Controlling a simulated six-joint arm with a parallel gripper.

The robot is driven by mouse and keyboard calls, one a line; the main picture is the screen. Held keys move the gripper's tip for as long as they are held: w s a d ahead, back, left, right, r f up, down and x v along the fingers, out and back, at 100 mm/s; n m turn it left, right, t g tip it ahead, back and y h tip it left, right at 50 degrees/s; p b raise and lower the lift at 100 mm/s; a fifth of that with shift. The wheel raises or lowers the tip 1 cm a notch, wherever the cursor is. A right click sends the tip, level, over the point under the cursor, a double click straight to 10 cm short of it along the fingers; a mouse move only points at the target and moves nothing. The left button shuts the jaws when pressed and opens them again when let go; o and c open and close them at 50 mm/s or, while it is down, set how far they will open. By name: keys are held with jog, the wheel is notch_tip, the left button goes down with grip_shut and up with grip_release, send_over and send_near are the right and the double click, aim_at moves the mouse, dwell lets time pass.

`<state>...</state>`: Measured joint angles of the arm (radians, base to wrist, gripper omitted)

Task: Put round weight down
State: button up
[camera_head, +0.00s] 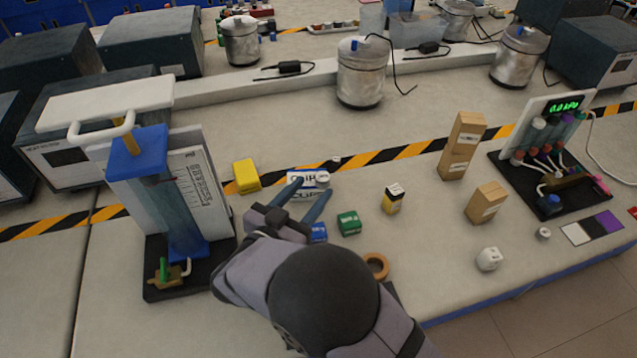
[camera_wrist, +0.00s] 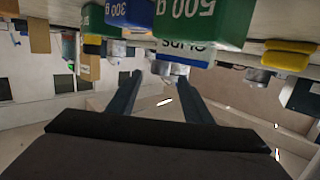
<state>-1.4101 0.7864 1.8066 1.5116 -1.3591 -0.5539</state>
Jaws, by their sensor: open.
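A small silver round weight (camera_head: 322,177) shows just beyond my gripper's fingertips, at the right end of a white box marked CLIPS (camera_head: 300,175). In the wrist view a silver round shape (camera_wrist: 168,71) lies between and past the fingertips, against the CLIPS box (camera_wrist: 186,52). I cannot tell whether the weight rests on the box or beside it. My gripper (camera_head: 314,188) is open. Its two blue-grey fingers (camera_wrist: 162,82) are apart and nothing is clearly held between them.
Blue (camera_head: 318,232) and green (camera_head: 349,223) blocks stand close to my gripper. A yellow block (camera_head: 246,177) is left, a yellow-black block (camera_head: 394,200) right. A tall syringe stand (camera_head: 168,190) is far left. A tan ring (camera_head: 377,265) lies near my arm.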

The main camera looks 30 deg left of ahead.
jog(key=s, duration=0.3)
jog(key=s+r, duration=0.1)
jog(key=s, duration=0.1)
jog(key=shift+s+b, duration=0.3)
jog(key=shift+s, duration=0.05)
jog(key=w+d+r+g+y+p, duration=0.2)
jog(key=w+r+g+y+p, duration=0.15)
jog(key=w, duration=0.95)
jog(key=w+d+n+g+p, duration=0.2)
jog(key=w+d+g+p, duration=0.1)
jog(key=d, duration=0.6)
jog(key=s+d+g+h+p, duration=0.1)
jog(key=s+d+g, duration=0.2)
jog(key=s+d, duration=0.3)
jog(key=s+d+m+g+h+p, duration=0.1)
jog(key=s+d, duration=0.6)
jog(key=d, duration=0.7)
jog(key=s+d+m+g+h+p, duration=0.1)
jog(key=s+d+g+p, duration=0.2)
jog(key=d, duration=0.7)
jog(key=s+g, duration=0.2)
jog(key=s, duration=0.2)
jog(key=shift+d+g, duration=0.35)
jog(key=shift+d, duration=0.05)
